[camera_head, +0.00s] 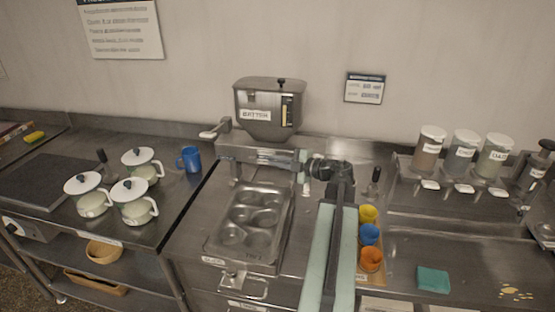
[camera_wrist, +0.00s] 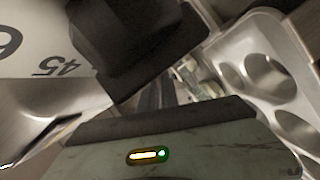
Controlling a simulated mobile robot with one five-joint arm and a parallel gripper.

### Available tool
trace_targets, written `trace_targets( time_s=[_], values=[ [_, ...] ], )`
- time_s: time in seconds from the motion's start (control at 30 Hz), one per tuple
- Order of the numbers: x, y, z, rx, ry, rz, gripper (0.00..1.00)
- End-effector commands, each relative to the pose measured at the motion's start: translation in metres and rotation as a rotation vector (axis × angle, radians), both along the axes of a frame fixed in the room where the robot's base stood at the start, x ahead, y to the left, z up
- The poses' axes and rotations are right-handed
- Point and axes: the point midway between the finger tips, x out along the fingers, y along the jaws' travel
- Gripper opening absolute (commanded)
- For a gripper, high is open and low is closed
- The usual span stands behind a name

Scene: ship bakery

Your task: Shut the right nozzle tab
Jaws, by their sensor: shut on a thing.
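The steel batter dispenser (camera_head: 266,108) stands against the back wall, with its hopper above a horizontal nozzle block (camera_head: 255,150). My gripper (camera_head: 308,166) is at the right end of this block, in front of the right nozzle tab, and is shut on it. The tab itself is mostly hidden by the jaws. In the wrist view the dark jaws of my gripper (camera_wrist: 155,95) close around a narrow grey piece between them. A muffin tray (camera_head: 212,248) lies below the nozzles and also shows at the right of the wrist view (camera_wrist: 225,35).
A white-handled lever (camera_head: 210,133) sticks out left of the dispenser. Yellow, blue and orange cups (camera_head: 370,235) stand right of my arm. A blue mug (camera_head: 190,159) and white lidded pots (camera_head: 135,200) are on the left. Labelled jars (camera_head: 463,153) stand on the right.

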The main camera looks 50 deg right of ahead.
Motion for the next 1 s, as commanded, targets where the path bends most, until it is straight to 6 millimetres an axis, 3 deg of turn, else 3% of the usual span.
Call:
trace_targets(
  time_s=[0.3, 0.33, 0.4, 0.7, 1.0],
  values=[
    [0.001, 0.002, 0.000, 0.003, -0.001, 0.006, 0.00],
    [0.001, 0.002, 0.000, 0.003, -0.001, 0.006, 0.14],
    [0.001, 0.002, 0.000, 0.002, -0.001, 0.006, 0.27],
    [-0.001, 0.001, 0.001, 0.002, -0.001, 0.001, 0.27],
    [-0.050, -0.009, 0.011, 0.002, -0.001, -0.001, 0.27]
  ],
)
